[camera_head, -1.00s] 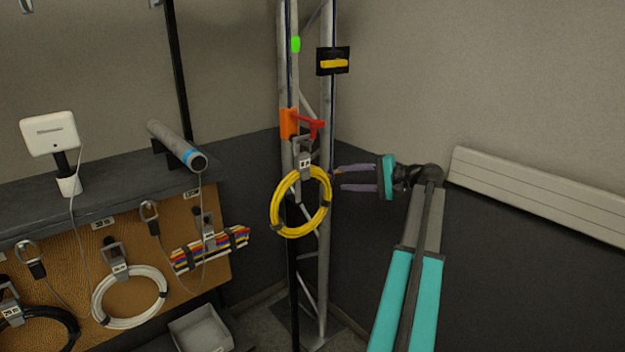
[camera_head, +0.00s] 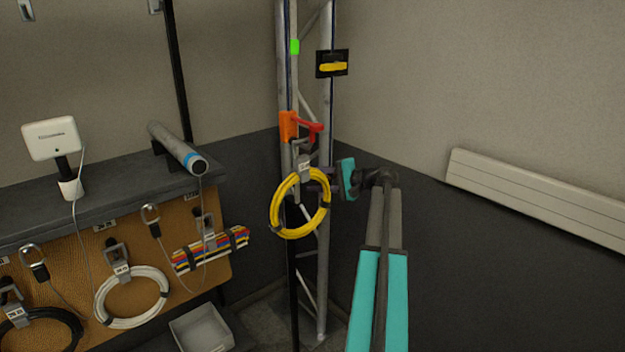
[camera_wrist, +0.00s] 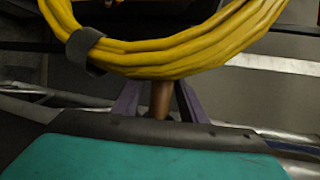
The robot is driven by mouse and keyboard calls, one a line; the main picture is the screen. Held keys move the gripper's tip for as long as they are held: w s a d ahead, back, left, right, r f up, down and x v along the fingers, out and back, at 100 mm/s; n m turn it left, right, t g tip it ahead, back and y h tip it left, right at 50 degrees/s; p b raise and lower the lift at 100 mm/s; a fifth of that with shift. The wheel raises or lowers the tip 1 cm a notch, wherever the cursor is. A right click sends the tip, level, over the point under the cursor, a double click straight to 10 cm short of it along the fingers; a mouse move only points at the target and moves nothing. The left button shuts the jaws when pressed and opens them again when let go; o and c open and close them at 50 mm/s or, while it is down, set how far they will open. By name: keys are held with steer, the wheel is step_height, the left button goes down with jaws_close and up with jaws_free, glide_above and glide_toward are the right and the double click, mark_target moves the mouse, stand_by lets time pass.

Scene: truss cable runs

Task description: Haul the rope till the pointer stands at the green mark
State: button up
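The green mark (camera_head: 295,47) is a bright patch high on the truss's left upright. An orange block (camera_head: 288,126) sits lower on that upright, with a red lever (camera_head: 310,126) beside it; I cannot tell for sure which piece is the pointer. A yellow coil (camera_head: 276,210) hangs from a grey holder below them. My gripper (camera_head: 318,180) is at the coil's right edge, its fingertips partly hidden. In the wrist view, the open purple fingers (camera_wrist: 158,100) stand either side of a brown rod-like piece (camera_wrist: 160,99), perhaps the rope, with a gap visible. The yellow coil crosses above them.
A black box with a yellow bar (camera_head: 333,66) is on the truss's right upright. At left is a bench (camera_head: 110,182) with coils hanging on its front. A grey bin (camera_head: 200,328) stands below. A white wall panel (camera_head: 530,192) is at right.

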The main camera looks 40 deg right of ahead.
steer(key=shift+w+a, duration=0.1)
steer(key=shift+w, duration=0.2)
steer(key=shift+c, duration=0.4)
jaws_close()
steer(key=shift+f, duration=0.15)
